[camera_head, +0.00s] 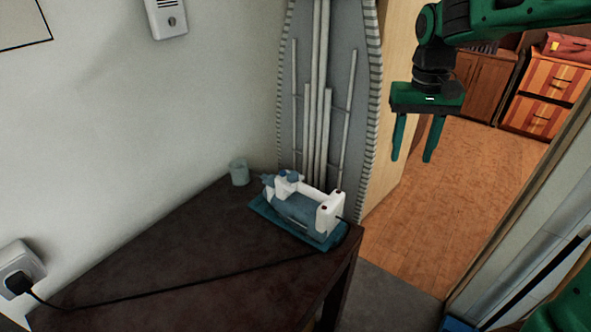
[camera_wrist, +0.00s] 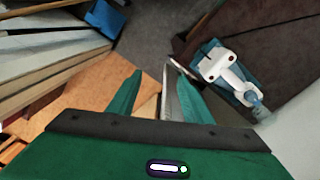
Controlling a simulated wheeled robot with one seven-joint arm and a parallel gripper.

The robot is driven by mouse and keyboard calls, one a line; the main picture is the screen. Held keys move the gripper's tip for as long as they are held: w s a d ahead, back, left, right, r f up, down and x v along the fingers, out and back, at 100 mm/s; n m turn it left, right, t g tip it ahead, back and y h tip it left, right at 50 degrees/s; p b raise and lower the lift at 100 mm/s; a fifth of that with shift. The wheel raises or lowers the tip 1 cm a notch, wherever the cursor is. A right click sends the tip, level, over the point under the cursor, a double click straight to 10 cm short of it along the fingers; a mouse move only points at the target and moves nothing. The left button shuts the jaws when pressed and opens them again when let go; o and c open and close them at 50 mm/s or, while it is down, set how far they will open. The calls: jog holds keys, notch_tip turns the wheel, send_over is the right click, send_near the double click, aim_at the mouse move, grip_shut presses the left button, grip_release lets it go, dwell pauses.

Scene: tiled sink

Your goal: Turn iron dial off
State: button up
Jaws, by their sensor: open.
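The iron (camera_head: 303,207) is white and blue-grey and sits on a teal base (camera_head: 268,215) at the far corner of a dark table. Its dial cannot be told apart for sure at this size. My gripper (camera_head: 411,160) is open and empty, up and to the right of the iron, pointing down over the floor beyond the table. In the wrist view my gripper (camera_wrist: 157,85) shows its two green fingers apart with nothing between them. The iron (camera_wrist: 222,68) shows there at the upper right, apart from the fingers.
The dark table (camera_head: 170,250) carries a black cord running to a plug in a wall socket (camera_head: 20,270). A small pale cup (camera_head: 239,172) stands behind the iron. An ironing board (camera_head: 350,90) leans upright against the wall behind. Orange drawers (camera_head: 545,95) stand at the back right.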

jog(key=w+a+n, duration=0.2)
jog(key=w+a, duration=0.5)
jog(key=a, duration=0.4)
jog(key=n, duration=0.2)
send_over(293, 174)
notch_tip(293, 174, down, 3)
jog(key=shift+y, duration=0.3)
notch_tip(293, 174, down, 10)
jog(key=shift+f, duration=0.25)
